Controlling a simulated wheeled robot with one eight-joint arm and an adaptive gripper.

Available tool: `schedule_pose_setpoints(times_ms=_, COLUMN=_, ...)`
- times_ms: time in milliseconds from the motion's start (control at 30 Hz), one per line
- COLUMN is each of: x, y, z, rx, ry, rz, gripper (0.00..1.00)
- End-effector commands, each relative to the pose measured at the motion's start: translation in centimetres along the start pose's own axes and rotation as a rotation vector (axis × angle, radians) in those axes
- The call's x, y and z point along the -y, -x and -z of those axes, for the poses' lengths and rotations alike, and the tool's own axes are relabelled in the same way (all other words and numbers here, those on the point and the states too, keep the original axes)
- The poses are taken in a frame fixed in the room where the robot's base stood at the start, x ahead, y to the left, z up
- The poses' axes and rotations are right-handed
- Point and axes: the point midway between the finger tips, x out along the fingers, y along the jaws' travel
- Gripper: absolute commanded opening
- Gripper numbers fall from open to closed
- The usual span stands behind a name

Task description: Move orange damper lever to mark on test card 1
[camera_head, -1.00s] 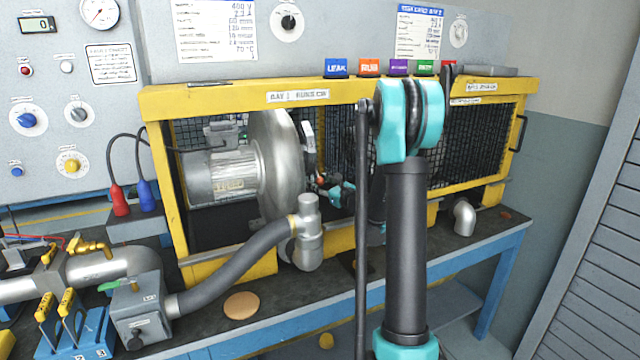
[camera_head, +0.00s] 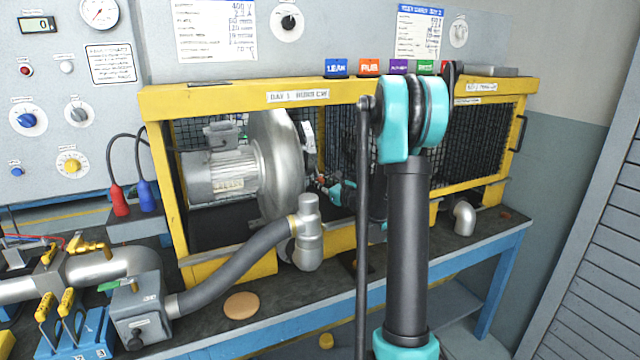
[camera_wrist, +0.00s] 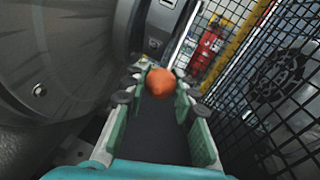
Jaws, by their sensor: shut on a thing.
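The orange damper lever's rounded end (camera_wrist: 160,82) shows in the wrist view between the two fingertips of my gripper (camera_wrist: 160,95). My gripper is shut on it. In the head view the gripper (camera_head: 332,188) reaches into the yellow-framed cage beside the blower, and only a small orange spot of the lever shows there. The silver blower housing (camera_head: 275,165) is left of the gripper. Test card 1 (camera_head: 215,30) hangs on the wall at the upper left; its lines are too blurred to read surely. The damper's scale marks cannot be made out.
The yellow cage frame (camera_head: 220,98) and black mesh (camera_wrist: 275,90) stand close around my arm. A grey hose (camera_head: 235,262) runs along the bench front. Coloured tags, including a blue one (camera_head: 336,67), sit on the cage's top rail. A red object (camera_wrist: 205,47) lies beyond the mesh.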

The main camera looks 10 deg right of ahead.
Motion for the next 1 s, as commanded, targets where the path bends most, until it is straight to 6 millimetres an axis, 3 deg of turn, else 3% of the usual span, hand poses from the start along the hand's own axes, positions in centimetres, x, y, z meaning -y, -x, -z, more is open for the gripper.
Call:
schedule_pose_setpoints(times_ms=600, x=0.4, y=3.0, z=-5.2, rx=-0.363, ry=-0.071, rz=-0.071, gripper=0.0)
schedule_pose_setpoints(times_ms=1000, x=1.0, y=3.7, z=-9.1, rx=-0.607, ry=-0.121, rz=-0.118, gripper=0.0)
